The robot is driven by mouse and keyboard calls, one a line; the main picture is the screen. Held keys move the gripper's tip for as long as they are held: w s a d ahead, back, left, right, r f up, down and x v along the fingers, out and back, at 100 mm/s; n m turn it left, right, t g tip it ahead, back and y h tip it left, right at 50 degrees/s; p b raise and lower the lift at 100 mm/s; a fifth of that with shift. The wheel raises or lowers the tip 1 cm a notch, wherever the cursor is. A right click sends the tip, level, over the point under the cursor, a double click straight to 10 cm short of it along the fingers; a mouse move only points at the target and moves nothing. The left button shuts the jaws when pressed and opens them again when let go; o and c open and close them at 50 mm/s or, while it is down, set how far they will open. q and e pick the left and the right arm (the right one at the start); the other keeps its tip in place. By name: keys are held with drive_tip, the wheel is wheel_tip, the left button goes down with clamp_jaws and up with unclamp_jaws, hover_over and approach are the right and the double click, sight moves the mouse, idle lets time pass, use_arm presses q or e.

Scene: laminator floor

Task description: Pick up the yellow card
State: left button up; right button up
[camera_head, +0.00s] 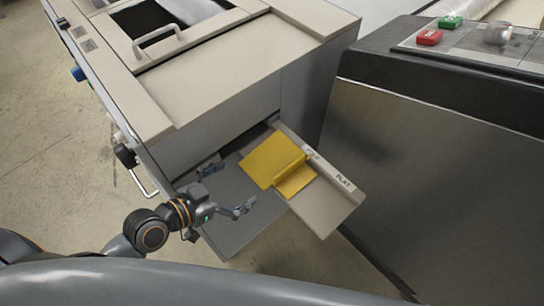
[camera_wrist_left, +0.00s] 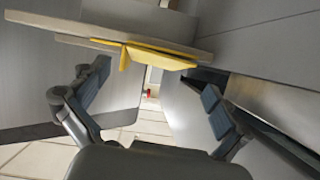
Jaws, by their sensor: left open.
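A yellow card (camera_head: 273,161), with a raised or folded strip along its near right side, lies on a beige tray (camera_head: 324,211) that sticks out from the machine. In the left wrist view the yellow card (camera_wrist_left: 160,58) shows edge-on on the tray, with a part hanging over the tray's edge. My left gripper (camera_head: 226,190) is open and empty, to the left of the card and apart from it. In the left wrist view its two fingers (camera_wrist_left: 152,100) are spread wide, with the card beyond them. My right gripper is not in view.
The beige machine (camera_head: 222,70) with a metal handle (camera_head: 158,42) stands behind the tray. A dark and steel console (camera_head: 430,170) with a red button (camera_head: 429,37) and a green button (camera_head: 450,22) stands close on the right. Open floor (camera_head: 40,130) lies on the left.

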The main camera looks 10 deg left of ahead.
sight(257, 171)
use_arm(q)
drive_tip(key=p+x, duration=0.2)
drive_tip(key=x, duration=0.2)
drive_tip(key=shift+w+d+r, duration=0.1)
drive_tip(key=shift+w, duration=0.15)
drive_tip(key=shift+w+d+f, duration=0.2)
drive_tip(key=shift+w+f, duration=0.05)
drive_tip(key=shift+a, duration=0.1)
drive_tip(key=shift+c, duration=0.2)
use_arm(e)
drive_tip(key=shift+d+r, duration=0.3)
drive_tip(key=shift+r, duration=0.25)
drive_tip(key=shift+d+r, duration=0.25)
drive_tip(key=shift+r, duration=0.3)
use_arm(q)
drive_tip(key=c, duration=0.8)
drive_tip(key=shift+s+r, duration=0.1)
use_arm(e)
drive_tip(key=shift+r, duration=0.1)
